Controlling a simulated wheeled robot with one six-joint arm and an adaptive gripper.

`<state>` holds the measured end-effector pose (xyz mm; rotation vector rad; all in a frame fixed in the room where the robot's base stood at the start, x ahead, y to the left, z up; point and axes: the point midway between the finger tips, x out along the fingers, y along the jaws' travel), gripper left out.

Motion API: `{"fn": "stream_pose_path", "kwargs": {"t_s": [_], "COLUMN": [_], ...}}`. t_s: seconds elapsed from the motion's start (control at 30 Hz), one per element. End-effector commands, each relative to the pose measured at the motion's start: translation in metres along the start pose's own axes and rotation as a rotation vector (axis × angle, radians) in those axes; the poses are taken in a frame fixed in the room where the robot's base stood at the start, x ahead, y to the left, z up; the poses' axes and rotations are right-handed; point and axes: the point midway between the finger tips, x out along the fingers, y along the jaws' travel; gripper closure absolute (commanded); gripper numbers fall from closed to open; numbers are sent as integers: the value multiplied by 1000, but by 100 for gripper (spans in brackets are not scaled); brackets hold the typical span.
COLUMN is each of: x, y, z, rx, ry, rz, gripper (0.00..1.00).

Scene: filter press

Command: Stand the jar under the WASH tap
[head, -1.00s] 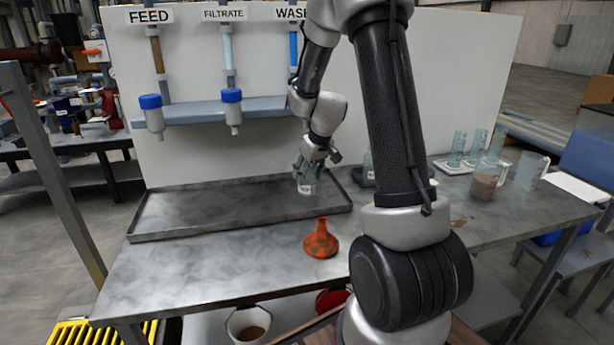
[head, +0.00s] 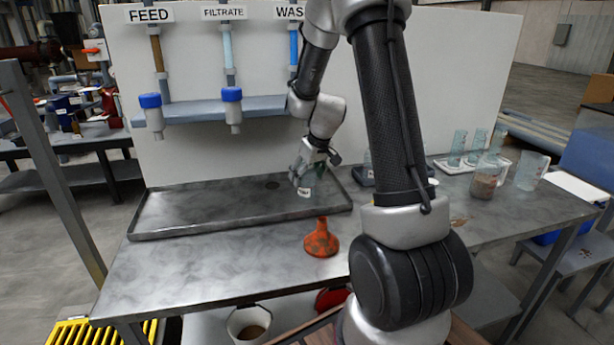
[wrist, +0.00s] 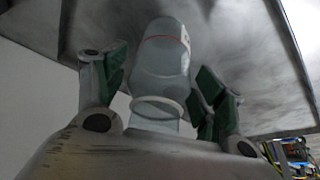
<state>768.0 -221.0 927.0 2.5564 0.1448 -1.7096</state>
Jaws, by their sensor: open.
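The jar (head: 305,190) is clear with a white label and appears to stand in the right part of the shallow grey tray (head: 190,230). In the wrist view the jar (wrist: 160,62) lies between the green-padded fingers of my gripper (wrist: 160,82), with a gap on each side. My gripper (head: 316,168) is open around the jar and hides part of it in the head view. The WASH sign (head: 289,12) and its blue tube (head: 294,45) are on the white panel above. My arm hides the WASH tap's lower end.
An orange funnel-shaped vessel (head: 321,240) stands on the bench in front of the tray. FILTRATE (head: 232,110) and FEED (head: 152,115) taps hang at left. Beakers and cylinders (head: 487,175) stand at right. The tray's left and middle are clear.

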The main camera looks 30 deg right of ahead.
Motion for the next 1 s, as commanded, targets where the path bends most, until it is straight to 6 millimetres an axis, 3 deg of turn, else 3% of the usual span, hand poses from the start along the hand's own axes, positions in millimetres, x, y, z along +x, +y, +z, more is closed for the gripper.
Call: {"fn": "stream_pose_path", "kwargs": {"t_s": [0.07,0.5,0.77,0.87,1.0], "x": [-12,-48,-64,-91,-154], "y": [0,0,-6,-23,-63], "z": [-1,90,108,102,106], "rx": [-1,2,-3,-8,-9], "ry": [4,2,7,21,26], "rz": [2,2,-7,-27,-62], "gripper": [30,30,30,30,30]}}
